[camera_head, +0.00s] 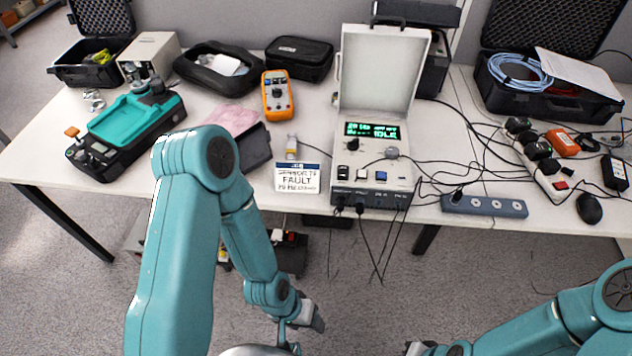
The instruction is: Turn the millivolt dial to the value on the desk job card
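The grey calibrator box (372,185) stands on the desk with its lid (384,70) raised. Its green display (372,131) shows a Hz figure, a second small reading and IDLE. A black knob (352,144) and a grey knob (391,152) sit below the display; which is the millivolt dial is too small to tell. The white job card (298,180) with a blue top strip lies left of the box and reads SENSOR FAULT with a small Hz line. My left gripper (312,322) hangs below the desk edge, away from the box. My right gripper (418,348) is at the bottom edge, mostly hidden.
Cables hang from the box's front and spread right. A power strip (484,206) lies at right. An orange multimeter (277,96), a teal device (125,127) and a grey tray (255,150) lie left. An open black case (545,100) stands back right.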

